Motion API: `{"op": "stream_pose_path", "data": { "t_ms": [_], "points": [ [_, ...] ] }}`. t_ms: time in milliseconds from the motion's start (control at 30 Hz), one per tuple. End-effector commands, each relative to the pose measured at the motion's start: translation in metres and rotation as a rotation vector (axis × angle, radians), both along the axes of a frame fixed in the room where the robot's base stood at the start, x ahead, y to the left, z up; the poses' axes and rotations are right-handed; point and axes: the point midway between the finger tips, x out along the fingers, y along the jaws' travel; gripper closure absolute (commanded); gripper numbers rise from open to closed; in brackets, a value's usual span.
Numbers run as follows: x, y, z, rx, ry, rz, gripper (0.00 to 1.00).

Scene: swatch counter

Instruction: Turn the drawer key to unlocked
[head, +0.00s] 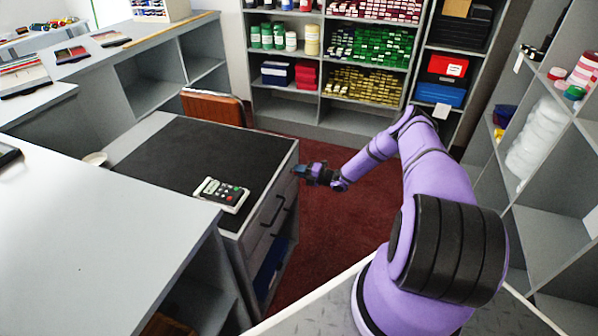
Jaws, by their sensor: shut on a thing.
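The grey desk (128,143) with a black top stands left of my purple arm. Its drawer front (270,208) faces right and has dark bar handles. My gripper (297,170) is at the upper far end of this front, just below the desktop edge. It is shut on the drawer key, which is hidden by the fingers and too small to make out. The lock and the angle of the key cannot be seen. The drawers look closed.
A remote-like device (221,194) lies on the desk near its front corner. A brown chair (213,107) stands behind the desk. Shelves with swatches and jars (291,41) line the back, and another shelf (545,215) stands at right. Red carpet (345,220) is clear between.

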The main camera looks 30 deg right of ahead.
Motion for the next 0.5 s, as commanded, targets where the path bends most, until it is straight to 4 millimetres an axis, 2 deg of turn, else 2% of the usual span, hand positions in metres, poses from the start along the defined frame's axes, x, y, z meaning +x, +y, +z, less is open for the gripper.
{"op": "stream_pose_path", "data": {
  "t_ms": [500],
  "points": [
    [0.0, -0.0008, -0.001, 0.04, 0.033, -0.002, 1.0]
  ]
}}
